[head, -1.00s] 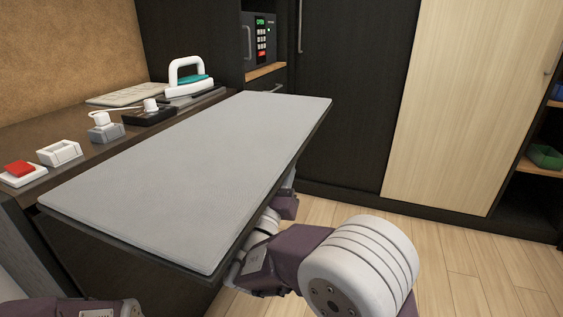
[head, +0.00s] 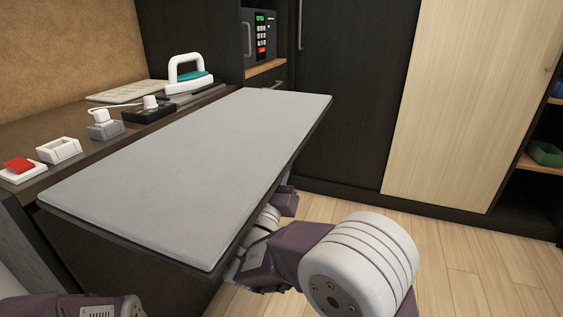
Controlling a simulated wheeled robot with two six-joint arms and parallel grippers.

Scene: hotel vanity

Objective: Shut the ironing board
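The ironing board (head: 190,170) is a long flat panel with a pale grey top and a dark edge. It lies about level, pulled out from the front of the dark vanity counter (head: 15,135). My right arm comes in at the lower right and reaches under the board's right-hand edge. The board hides the end of that arm, so its gripper cannot be seen. Part of my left arm shows at the bottom left corner, and its gripper is out of the picture. Nothing lies on the board.
On the counter stand an iron (head: 189,76), a black item (head: 149,112) with a cable, a grey item (head: 105,130), a white tray (head: 59,150) and a red-topped switch (head: 20,168). A safe (head: 259,36) is behind. Floor (head: 455,255) is clear at right.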

